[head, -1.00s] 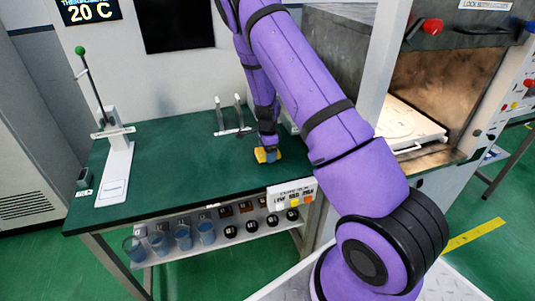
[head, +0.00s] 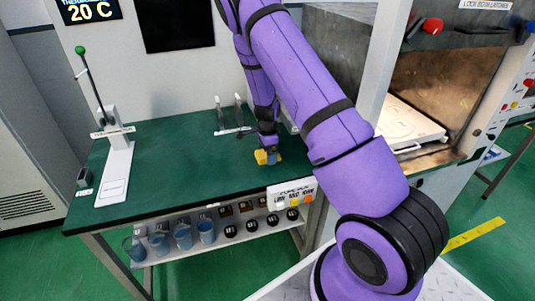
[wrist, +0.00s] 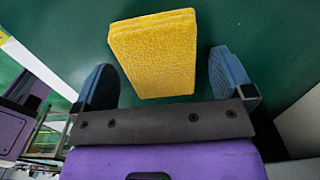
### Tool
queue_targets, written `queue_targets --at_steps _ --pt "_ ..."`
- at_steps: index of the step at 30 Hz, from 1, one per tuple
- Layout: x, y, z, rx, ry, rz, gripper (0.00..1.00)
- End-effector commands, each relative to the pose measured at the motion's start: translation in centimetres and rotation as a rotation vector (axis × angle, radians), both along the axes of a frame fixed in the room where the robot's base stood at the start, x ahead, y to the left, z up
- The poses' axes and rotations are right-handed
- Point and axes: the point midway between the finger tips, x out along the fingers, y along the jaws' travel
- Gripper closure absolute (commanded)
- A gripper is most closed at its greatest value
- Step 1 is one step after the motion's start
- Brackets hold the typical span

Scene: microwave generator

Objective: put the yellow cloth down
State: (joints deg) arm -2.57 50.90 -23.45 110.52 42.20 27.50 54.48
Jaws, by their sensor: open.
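The yellow cloth (wrist: 155,55) is a folded, textured block on the green table (head: 180,170). In the wrist view it lies between the two blue finger pads of my gripper (wrist: 165,80), with a gap on both sides. My gripper is open around the cloth and does not grip it. In the head view the cloth (head: 262,157) shows as a small yellow patch at my gripper (head: 268,158), near the table's right part; the gripper partly hides it.
A lever stand (head: 117,160) is at the table's left. A small rack (head: 232,120) stands behind my gripper. Blue cups (head: 183,237) and black knobs are on the shelf below. An open chamber (head: 440,90) with a white tray (head: 405,125) is at right. The table's middle is clear.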

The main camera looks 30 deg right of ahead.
Motion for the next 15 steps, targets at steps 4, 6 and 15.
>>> queue_targets --at_steps 4,6,15 --pt "0.0 0.0 2.7 -0.001 -0.003 0.001 0.01" --pt "0.1 0.0 4.2 -0.001 -0.005 0.003 0.01" --pt "0.1 0.0 9.5 -0.001 -0.003 0.001 0.01"
